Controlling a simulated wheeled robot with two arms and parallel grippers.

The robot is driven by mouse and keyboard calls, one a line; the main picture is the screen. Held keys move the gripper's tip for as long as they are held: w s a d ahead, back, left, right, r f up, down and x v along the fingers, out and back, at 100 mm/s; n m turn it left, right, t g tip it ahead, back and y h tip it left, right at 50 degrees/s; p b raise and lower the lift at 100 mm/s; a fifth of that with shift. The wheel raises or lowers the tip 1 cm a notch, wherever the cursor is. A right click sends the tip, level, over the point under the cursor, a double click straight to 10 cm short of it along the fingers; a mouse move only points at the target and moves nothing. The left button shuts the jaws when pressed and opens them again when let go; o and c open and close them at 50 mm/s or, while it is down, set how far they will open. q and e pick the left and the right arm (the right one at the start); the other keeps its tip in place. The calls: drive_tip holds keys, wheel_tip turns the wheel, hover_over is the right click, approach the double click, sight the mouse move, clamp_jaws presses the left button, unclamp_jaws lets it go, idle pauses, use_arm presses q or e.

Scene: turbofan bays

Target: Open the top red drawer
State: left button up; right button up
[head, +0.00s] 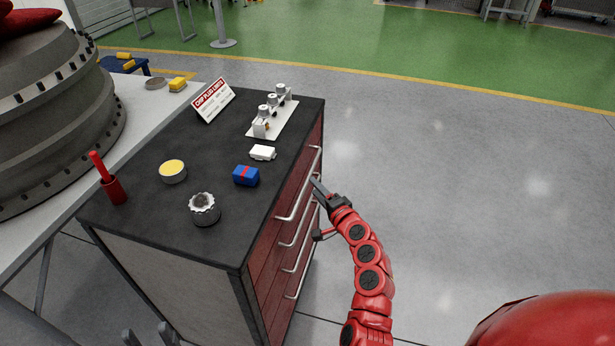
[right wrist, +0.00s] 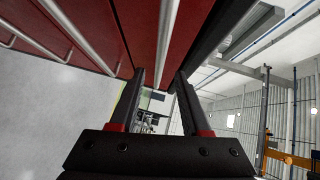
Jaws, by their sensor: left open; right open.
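The red drawer cabinet (head: 212,262) has a black top and several red drawers on its right side. The top red drawer (head: 296,187) looks shut, with a long silver bar handle (head: 297,197) that also shows in the right wrist view (right wrist: 167,35). My right gripper (head: 315,184) is open beside this handle. In the right wrist view the bar runs between the two open fingers (right wrist: 160,75); I cannot tell whether they touch it. My left gripper (head: 148,335) is open and empty at the bottom edge, in front of the cabinet's near side.
On the cabinet top are a blue box (head: 246,175), a white block (head: 262,153), a knurled metal part (head: 204,208), a yellow-topped tin (head: 173,171), a red cup (head: 115,189), a sign (head: 213,100) and a fixture plate (head: 272,119). The floor to the right is clear.

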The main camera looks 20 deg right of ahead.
sight(307, 178)
drive_tip(key=shift+x, duration=3.1)
drive_tip(key=shift+d, duration=0.1)
clamp_jaws()
